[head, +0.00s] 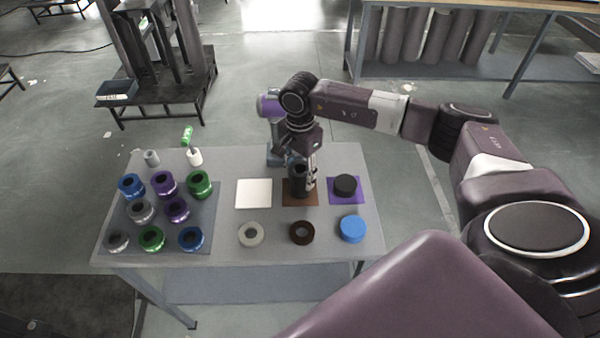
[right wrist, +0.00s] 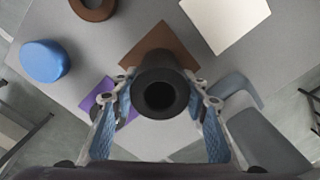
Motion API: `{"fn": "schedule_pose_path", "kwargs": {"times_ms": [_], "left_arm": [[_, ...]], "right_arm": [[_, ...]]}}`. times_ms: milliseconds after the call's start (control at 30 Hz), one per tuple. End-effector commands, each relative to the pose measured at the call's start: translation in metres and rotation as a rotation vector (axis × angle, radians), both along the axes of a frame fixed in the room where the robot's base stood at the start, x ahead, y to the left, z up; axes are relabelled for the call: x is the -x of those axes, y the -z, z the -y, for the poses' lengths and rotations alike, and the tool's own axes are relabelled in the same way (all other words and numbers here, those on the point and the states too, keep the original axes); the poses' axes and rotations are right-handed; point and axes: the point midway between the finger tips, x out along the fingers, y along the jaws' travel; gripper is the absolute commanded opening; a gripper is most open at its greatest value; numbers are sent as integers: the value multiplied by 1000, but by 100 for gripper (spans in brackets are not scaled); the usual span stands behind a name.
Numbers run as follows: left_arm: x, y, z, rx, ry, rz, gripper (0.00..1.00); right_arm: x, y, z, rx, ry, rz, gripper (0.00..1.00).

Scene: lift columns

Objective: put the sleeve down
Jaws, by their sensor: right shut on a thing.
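A dark, hollow upright sleeve (head: 297,184) stands over the brown square mat (head: 288,203) on the table. My right gripper (head: 311,168) is shut on it. In the right wrist view the sleeve (right wrist: 160,88) lies between the two fingers of the right gripper (right wrist: 160,112), its open end facing the camera. The brown mat (right wrist: 157,42) shows behind it, partly hidden. I cannot tell whether the sleeve's lower end touches the mat. My left gripper is not in view.
A white mat (head: 254,193) lies left of the sleeve, and a black disc (head: 345,185) on a purple mat (head: 333,198) right. A pale ring (head: 251,233), brown ring (head: 302,232) and blue disc (head: 352,228) lie in front. Several coloured rings fill a grey tray (head: 120,215) at left.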

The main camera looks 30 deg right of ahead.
Motion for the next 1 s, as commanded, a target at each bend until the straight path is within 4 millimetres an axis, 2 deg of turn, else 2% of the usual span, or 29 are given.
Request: {"fn": "schedule_pose_path", "kwargs": {"times_ms": [167, 200, 333, 733, 867, 1000], "left_arm": [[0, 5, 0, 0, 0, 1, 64], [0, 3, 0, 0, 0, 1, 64], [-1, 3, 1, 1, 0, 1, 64], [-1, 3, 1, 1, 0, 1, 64], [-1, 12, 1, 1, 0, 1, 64], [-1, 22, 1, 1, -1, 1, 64]], "right_arm": [[-1, 3, 0, 0, 0, 2, 12], [0, 2, 0, 0, 0, 0, 45], [0, 2, 0, 0, 0, 0, 59], [-1, -5, 0, 0, 0, 2, 59], [-1, -26, 1, 1, -1, 5, 59], [-2, -58, 0, -1, -1, 7, 59]]}}
